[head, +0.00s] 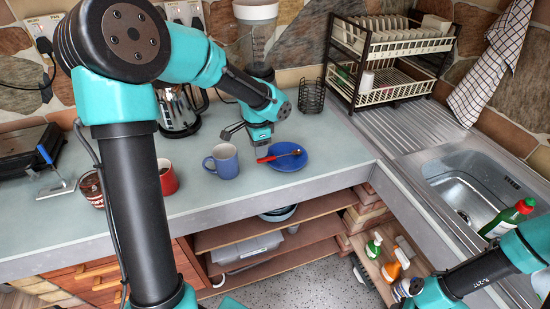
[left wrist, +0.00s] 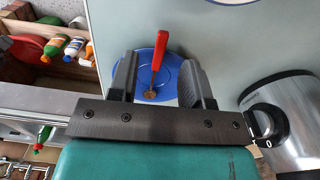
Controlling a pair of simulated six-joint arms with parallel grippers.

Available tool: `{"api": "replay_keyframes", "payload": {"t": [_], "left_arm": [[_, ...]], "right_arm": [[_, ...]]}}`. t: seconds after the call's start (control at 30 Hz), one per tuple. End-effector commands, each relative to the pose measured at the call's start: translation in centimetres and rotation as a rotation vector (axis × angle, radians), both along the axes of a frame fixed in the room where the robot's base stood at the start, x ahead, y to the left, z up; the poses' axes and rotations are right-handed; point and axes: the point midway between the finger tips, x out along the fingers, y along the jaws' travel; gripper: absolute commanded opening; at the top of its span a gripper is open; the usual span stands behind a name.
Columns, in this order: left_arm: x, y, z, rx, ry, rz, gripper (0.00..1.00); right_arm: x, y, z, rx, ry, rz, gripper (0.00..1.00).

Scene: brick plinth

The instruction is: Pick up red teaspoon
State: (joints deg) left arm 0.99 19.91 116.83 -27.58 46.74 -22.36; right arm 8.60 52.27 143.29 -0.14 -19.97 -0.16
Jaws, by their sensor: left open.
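The red teaspoon (head: 276,156) lies on the blue plate (head: 292,162) on the counter, its red handle reaching over the plate's left edge. My left gripper (head: 262,143) is over the plate's left side, close to the spoon. In the left wrist view, the spoon (left wrist: 158,55) lies between the two spread fingers of my left gripper (left wrist: 157,68), with its dark bowl towards the palm and a gap on both sides. The left gripper is open and empty. My right arm shows at the lower right of the head view, but its jaws are out of frame.
A blue mug (head: 222,161) stands just left of the plate, and a red mug (head: 167,178) farther left. A metal kettle (head: 180,110) and a wire holder (head: 312,96) stand behind. A dish rack (head: 390,55) and sink (head: 470,185) are to the right.

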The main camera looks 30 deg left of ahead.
Motion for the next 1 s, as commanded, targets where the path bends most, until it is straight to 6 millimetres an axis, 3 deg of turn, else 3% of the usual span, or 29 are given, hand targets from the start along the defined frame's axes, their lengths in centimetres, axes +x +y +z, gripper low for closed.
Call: {"api": "replay_keyframes", "payload": {"t": [0.47,0.8,1.0], "left_arm": [[0.0,0.0,-0.9,0.0,0.0,0.0,0.45],[0.1,0.2,-5.0,0.0,0.003,0.0,0.45],[0.2,0.2,-5.9,-0.001,-0.001,0.0,0.45]], "right_arm": [[0.0,0.0,0.0,0.0,0.0,0.0,0.43],[0.0,0.0,0.0,0.0,0.0,0.0,0.43],[0.0,0.0,0.0,0.0,0.0,0.0,0.43]]}}
